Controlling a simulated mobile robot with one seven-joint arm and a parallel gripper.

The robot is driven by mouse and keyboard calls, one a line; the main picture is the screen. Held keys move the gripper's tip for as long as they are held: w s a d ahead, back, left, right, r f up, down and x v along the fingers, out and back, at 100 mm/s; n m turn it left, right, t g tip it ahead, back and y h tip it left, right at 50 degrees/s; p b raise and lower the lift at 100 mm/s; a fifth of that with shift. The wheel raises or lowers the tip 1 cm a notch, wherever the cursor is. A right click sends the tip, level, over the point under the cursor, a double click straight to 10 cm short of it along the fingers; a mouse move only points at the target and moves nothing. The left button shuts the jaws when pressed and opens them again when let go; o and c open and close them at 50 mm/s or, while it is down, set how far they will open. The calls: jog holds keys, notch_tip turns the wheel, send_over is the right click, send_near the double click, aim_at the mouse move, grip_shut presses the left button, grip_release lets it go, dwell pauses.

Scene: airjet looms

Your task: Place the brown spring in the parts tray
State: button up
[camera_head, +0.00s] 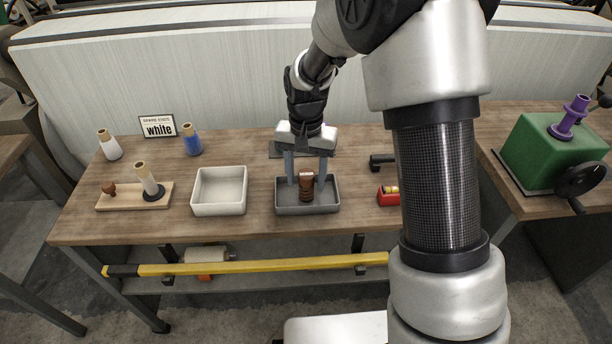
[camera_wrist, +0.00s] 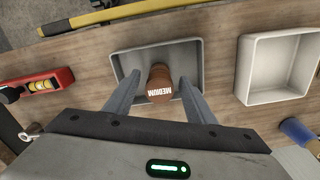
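The brown spring (camera_head: 306,187) stands upright inside the dark grey tray (camera_head: 285,209) on the bench. In the wrist view the brown piece (camera_wrist: 159,84) bears the word MEDIUM, and the grey tray (camera_wrist: 125,62) surrounds it. My gripper (camera_head: 306,180) reaches down from above over the tray, one finger on each side of the spring. In the wrist view gaps show between the spring and the fingers of my gripper (camera_wrist: 159,78), so it is open and not holding it. The spring's lower end is partly hidden.
A white empty tray (camera_head: 219,209) stands left of the grey one. Farther left are a wooden board (camera_head: 118,203) with pegs, a blue spool (camera_head: 192,142) and a white spool (camera_head: 109,147). A green machine (camera_head: 545,160) stands far right.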

jog(key=shift+r, duration=0.1)
notch_tip(320, 180, up, 12)
jog(key=p, duration=0.2)
jog(key=s+d+r+n+t, duration=0.1)
jog(key=s+d+r+t, duration=0.1)
jog(key=s+d+r, duration=0.5)
jog(key=s+d+r+n+t, duration=0.1)
jog(key=s+r, duration=0.1)
jog(key=s, duration=0.5)
jog(key=s+d+r+n+t, duration=0.1)
jog(key=s+d+r+t, duration=0.1)
jog(key=s, duration=0.6)
jog(key=shift+s+r+n+t, duration=0.2)
jog(key=shift+r+n+t, duration=0.1)
jog(key=shift+r, duration=0.25)
